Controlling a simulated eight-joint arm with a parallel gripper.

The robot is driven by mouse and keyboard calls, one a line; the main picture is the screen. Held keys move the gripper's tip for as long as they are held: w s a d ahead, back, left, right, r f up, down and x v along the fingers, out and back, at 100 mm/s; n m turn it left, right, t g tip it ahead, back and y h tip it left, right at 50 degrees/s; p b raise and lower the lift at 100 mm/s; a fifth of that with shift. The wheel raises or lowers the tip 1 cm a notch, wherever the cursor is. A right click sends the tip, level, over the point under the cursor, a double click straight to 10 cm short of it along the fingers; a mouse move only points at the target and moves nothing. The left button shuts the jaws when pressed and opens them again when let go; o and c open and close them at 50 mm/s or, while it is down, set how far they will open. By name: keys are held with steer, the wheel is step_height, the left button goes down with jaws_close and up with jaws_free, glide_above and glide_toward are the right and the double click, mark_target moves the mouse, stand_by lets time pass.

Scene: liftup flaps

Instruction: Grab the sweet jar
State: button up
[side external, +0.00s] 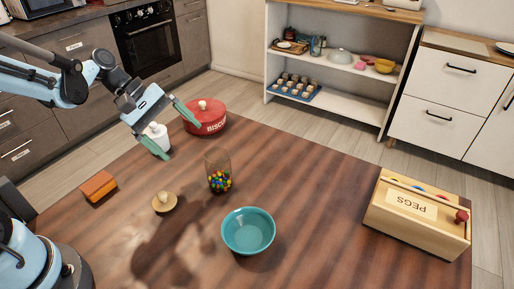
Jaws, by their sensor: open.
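The sweet jar (219,175) is a clear glass jar with many-coloured sweets in its lower part. It stands upright and uncovered near the middle of the wooden table. A round wooden lid with a knob (164,202) lies on the table to its left. My gripper (172,128) is open, with its two green fingers spread apart, up and to the left of the jar. It appears empty and apart from the jar. A white lidded pot (157,136) shows between and behind the fingers; whether they touch it cannot be told.
A red biscuit tin (205,118) stands behind the jar. A teal bowl (248,231) is in front and to its right. An orange-brown block (98,186) lies at the left. A wooden pegs box (417,214) stands at the right. The table between bowl and box is clear.

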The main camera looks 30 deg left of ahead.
mark_target(214, 168)
steer(key=a+f+n+h, duration=0.1)
steer(key=n+h, duration=0.1)
steer(key=w+a+f+n+h, duration=0.1)
steer(key=n+h, duration=0.1)
steer(key=a+f+n+h, duration=0.1)
steer(key=n+h, duration=0.1)
steer(key=shift+w+a+f+n+g, duration=0.15)
steer(key=shift+w+f+n+g, duration=0.15)
steer(key=shift+f, duration=0.1)
steer(key=x, duration=0.6)
steer(key=shift+s+d, duration=0.1)
steer(key=shift+d, duration=0.2)
steer(key=shift+s+x, duration=0.2)
steer(key=shift+x, duration=1.15)
steer(key=shift+s+x, duration=0.25)
steer(key=shift+x, duration=1.1)
steer(key=shift+d, duration=0.1)
steer(key=c, duration=1.2)
